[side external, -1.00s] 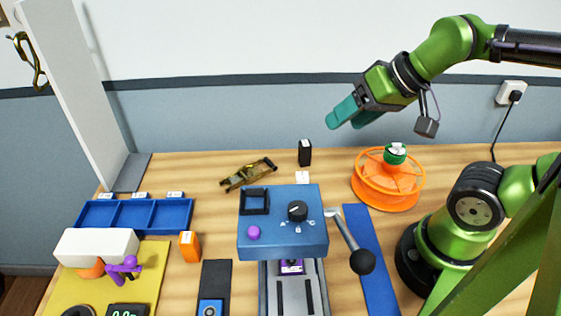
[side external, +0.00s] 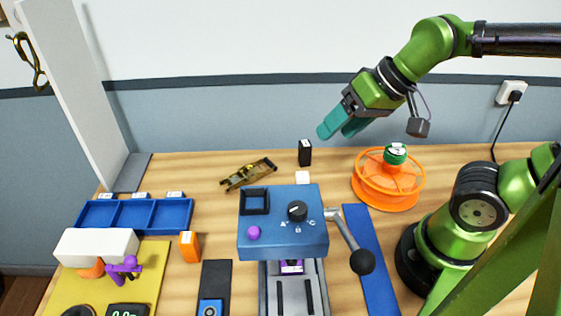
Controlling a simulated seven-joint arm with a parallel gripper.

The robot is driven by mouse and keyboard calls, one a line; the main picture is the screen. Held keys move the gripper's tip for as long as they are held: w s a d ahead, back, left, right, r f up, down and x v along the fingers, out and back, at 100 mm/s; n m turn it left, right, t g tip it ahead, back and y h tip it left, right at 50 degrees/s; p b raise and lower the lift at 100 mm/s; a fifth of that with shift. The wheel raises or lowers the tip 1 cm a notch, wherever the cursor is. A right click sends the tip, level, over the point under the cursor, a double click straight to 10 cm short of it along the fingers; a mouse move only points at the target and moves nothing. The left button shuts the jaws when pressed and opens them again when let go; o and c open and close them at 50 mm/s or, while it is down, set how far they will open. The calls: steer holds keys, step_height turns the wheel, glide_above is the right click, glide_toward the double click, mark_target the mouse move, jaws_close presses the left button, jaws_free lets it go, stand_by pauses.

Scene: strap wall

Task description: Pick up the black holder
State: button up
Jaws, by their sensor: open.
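A small upright black block (side external: 305,153) with a light mark on top stands at the back of the wooden table, and it may be the black holder. A black square frame (side external: 255,201) sits on top of the blue box and could also be a holder; I cannot tell which is named. My gripper (side external: 338,132) has teal fingers. It is open and empty, in the air above and to the right of the black block, apart from it.
A blue box (side external: 283,240) with a dial and a lever (side external: 352,245) stands in front. An orange spool (side external: 388,185) is right of the block. A brown-and-green strap item (side external: 249,174) lies left. Blue trays (side external: 135,215) and an orange block (side external: 189,246) are farther left.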

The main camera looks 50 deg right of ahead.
steer(key=w+d+f+g+h, duration=0.2)
steer(key=w+f+g, duration=0.1)
steer(key=w+f, duration=0.3)
steer(key=m+h, duration=0.4)
glide_toward(305, 143)
steer(key=shift+t+y, duration=0.3)
steer(key=shift+t, duration=0.1)
steer(key=x, duration=0.6)
steer(key=shift+d+f, duration=0.3)
steer(key=shift+d, duration=0.2)
steer(key=shift+s+x, duration=0.15)
steer(key=shift+x, duration=1.15)
steer(key=shift+s+x, duration=0.15)
steer(key=shift+x, duration=1.15)
steer(key=shift+a+f, duration=0.1)
steer(key=shift+f, duration=0.05)
steer(key=shift+c, duration=0.4)
steer(key=c, duration=1)
steer(key=shift+c, duration=0.2)
